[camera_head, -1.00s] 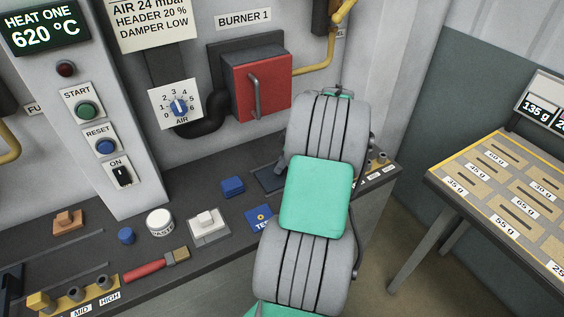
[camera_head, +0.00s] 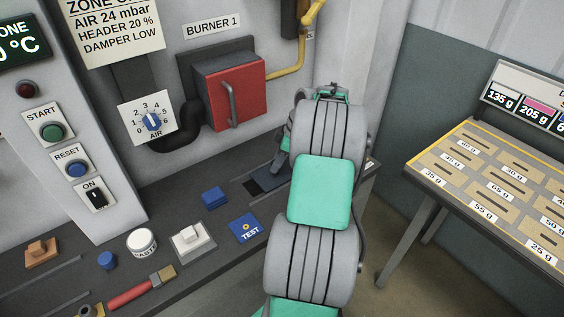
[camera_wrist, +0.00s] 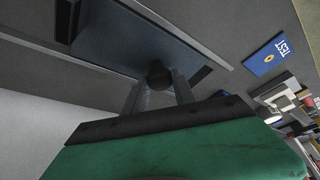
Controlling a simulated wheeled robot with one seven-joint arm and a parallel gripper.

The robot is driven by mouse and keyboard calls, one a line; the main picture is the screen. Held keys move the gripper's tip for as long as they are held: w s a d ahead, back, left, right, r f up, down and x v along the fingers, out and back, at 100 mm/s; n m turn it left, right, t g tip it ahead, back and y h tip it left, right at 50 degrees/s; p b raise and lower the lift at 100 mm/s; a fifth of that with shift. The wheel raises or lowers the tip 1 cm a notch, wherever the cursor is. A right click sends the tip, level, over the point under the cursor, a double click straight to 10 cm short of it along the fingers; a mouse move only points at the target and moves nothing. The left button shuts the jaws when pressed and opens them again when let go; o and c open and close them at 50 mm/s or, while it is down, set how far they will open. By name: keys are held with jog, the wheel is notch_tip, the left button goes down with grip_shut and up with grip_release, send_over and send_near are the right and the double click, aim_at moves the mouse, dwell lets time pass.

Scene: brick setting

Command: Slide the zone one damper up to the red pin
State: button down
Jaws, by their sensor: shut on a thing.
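The damper is a blue-grey flat plate (camera_wrist: 125,45) lying between rails on the bench, with a dark round knob (camera_wrist: 158,74). My gripper (camera_wrist: 160,92) is shut on this knob in the wrist view. In the head view, the plate (camera_head: 271,178) shows below the burner 1 box, partly hidden by my arm, with a darker strip at its left end. My gripper (camera_head: 281,161) is mostly hidden behind my arm there. I cannot make out the red pin in either current view.
The bench holds a blue TEST card (camera_head: 246,228), a white switch (camera_head: 188,238), a blue block (camera_head: 214,198), a white jar (camera_head: 142,242) and a brush (camera_head: 142,288). The red burner door (camera_head: 236,95) stands behind. A table with labelled slots (camera_head: 490,185) is at right.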

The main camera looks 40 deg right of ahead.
aim_at(287, 174)
jog(key=c, duration=1)
grip_release()
jog(key=shift+c, duration=0.2)
jog(key=v, duration=0.8)
jog(key=shift+f, duration=0.1)
